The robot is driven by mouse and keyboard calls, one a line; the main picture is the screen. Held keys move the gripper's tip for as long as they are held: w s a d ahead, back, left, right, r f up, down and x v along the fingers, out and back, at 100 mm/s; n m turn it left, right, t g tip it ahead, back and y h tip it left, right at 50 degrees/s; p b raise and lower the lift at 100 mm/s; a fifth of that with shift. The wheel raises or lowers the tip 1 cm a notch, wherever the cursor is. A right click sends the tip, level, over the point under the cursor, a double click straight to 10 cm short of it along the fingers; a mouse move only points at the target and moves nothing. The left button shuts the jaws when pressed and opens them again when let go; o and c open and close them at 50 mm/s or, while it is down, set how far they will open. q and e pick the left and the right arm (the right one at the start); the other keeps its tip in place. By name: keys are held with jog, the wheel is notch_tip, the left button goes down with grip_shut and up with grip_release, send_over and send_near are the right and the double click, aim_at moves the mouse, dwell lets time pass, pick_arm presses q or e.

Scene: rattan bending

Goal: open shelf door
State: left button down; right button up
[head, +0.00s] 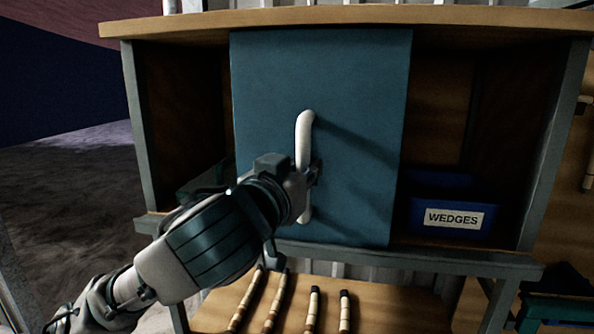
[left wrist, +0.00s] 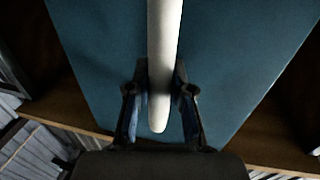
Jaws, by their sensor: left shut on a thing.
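The shelf door (head: 350,90) is a flat blue-green panel in front of the middle of the wooden shelf (head: 440,16). It also fills much of the left wrist view (left wrist: 230,50). A white upright bar handle (head: 304,135) is fixed on the door. My left gripper (head: 305,180) is at the lower half of the handle, shut on it. In the left wrist view the handle (left wrist: 163,50) runs between the two fingers (left wrist: 160,105), its lower end showing between them. My right gripper is not in view.
The shelf is open on both sides of the door. A blue bin labelled WEDGES (head: 450,205) stands in the right opening. A dim container (head: 205,180) is in the left opening. Several banded rods (head: 312,308) lie on the lower surface below.

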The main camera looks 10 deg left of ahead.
pick_arm(q)
jog(key=c, duration=1.2)
grip_release()
jog(key=shift+r, duration=0.25)
jog(key=shift+o, duration=1)
jog(key=shift+d, duration=0.2)
jog(key=shift+w+d+f, duration=0.1)
jog(key=shift+d+f, duration=0.05)
jog(key=shift+d, duration=0.05)
jog(key=v, duration=1.1)
jog(key=shift+s, duration=0.4)
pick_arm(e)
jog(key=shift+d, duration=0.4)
